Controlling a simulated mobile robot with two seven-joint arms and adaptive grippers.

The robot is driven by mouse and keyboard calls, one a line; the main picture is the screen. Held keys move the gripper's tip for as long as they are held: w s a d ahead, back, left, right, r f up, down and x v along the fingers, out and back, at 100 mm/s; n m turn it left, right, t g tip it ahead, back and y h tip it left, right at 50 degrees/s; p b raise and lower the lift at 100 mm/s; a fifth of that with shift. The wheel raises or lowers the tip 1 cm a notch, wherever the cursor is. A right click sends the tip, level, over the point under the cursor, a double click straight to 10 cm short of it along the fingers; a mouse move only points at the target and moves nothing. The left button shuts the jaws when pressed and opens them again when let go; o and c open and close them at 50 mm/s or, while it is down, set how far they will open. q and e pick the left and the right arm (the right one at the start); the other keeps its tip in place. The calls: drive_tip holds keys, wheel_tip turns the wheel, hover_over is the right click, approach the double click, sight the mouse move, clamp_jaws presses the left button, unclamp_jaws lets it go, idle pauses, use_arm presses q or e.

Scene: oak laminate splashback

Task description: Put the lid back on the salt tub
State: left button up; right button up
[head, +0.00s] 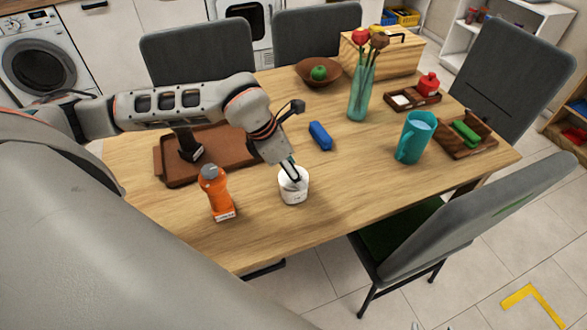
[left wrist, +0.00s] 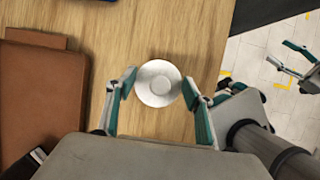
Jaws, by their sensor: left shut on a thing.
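The white salt tub (head: 295,194) stands upright near the table's front edge in the head view. My left gripper (head: 291,174) points down at its top. In the left wrist view my left gripper (left wrist: 159,77) has a fingertip on each side of the round white lid (left wrist: 159,83), which has a raised middle, and is shut on it. The lid covers the tub from above in that view; whether it is seated cannot be told. My right gripper (left wrist: 278,52) shows at the right edge of the left wrist view, open and empty above the floor.
An orange bottle (head: 214,190) stands left of the tub, and a brown tray (head: 180,172) lies behind it. A blue object (head: 320,136) lies behind the tub. A teal jug (head: 414,138) and a vase (head: 361,95) stand to the right. The wood right of the tub is clear.

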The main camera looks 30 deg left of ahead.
idle(0.9)
use_arm(q)
drive_tip(key=o, duration=1.5)
drive_tip(key=shift+r+p, duration=0.85)
drive_tip(key=shift+r, duration=0.65)
drive_tip(key=shift+r+p, duration=1.15)
drive_tip(key=shift+r, duration=0.85)
clamp_jaws()
